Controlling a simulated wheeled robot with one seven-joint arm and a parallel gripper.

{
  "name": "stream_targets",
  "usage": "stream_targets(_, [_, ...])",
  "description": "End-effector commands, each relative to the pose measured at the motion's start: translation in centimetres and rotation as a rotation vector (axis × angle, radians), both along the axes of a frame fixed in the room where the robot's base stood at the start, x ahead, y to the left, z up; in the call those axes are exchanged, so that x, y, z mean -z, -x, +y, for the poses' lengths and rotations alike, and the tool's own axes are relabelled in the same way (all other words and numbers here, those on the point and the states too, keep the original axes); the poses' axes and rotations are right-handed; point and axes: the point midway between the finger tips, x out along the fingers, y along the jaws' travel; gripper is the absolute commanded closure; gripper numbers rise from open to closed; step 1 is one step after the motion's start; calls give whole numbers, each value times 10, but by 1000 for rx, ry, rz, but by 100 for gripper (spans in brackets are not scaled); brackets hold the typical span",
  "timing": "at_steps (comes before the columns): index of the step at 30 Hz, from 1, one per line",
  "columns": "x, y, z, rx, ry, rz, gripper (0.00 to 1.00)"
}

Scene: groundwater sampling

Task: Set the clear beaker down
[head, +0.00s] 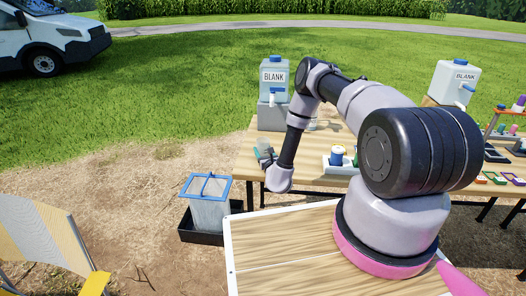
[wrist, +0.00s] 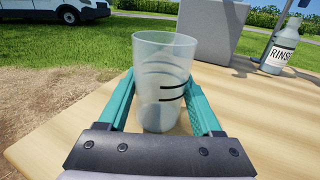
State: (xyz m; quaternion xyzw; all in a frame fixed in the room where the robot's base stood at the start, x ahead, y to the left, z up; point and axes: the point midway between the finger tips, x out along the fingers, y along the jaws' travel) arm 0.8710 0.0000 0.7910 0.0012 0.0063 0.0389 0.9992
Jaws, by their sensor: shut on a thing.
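The clear beaker (wrist: 162,72) is upright between the two teal fingers of my gripper (wrist: 163,100) in the wrist view. The fingers are shut on its sides, and dark marks show on its wall. The wooden table (wrist: 270,112) lies beneath and beyond it; I cannot tell whether the beaker's base touches the top. In the head view my gripper (head: 265,152) is at the table's left edge, and the beaker is hard to make out there.
A BLANK container (head: 274,76) with a tap stands on a grey block (head: 272,117) at the table's back left. A RINSE bottle (wrist: 281,50) stands right of the beaker. A blue-rimmed bin (head: 209,207) in a black tray is on the ground. Bare table lies around the beaker.

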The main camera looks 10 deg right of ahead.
Motion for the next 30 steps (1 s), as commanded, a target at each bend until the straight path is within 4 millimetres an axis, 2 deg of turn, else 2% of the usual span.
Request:
stream_targets(5, [2, 0, 0, 0, 0, 1, 99])
stream_targets(6, [3, 0, 0, 0, 0, 1, 30])
stream_targets(8, [2, 0, 0, 0, 0, 1, 7])
stream_targets(9, [2, 0, 0, 0, 0, 1, 4])
stream_targets(20, [-1, 1, 0, -1, 0, 0, 4])
stream_targets(26, [0, 32, -2, -3, 1, 4, 4])
stream_targets(30, [-1, 65, -4, -3, 0, 5, 4])
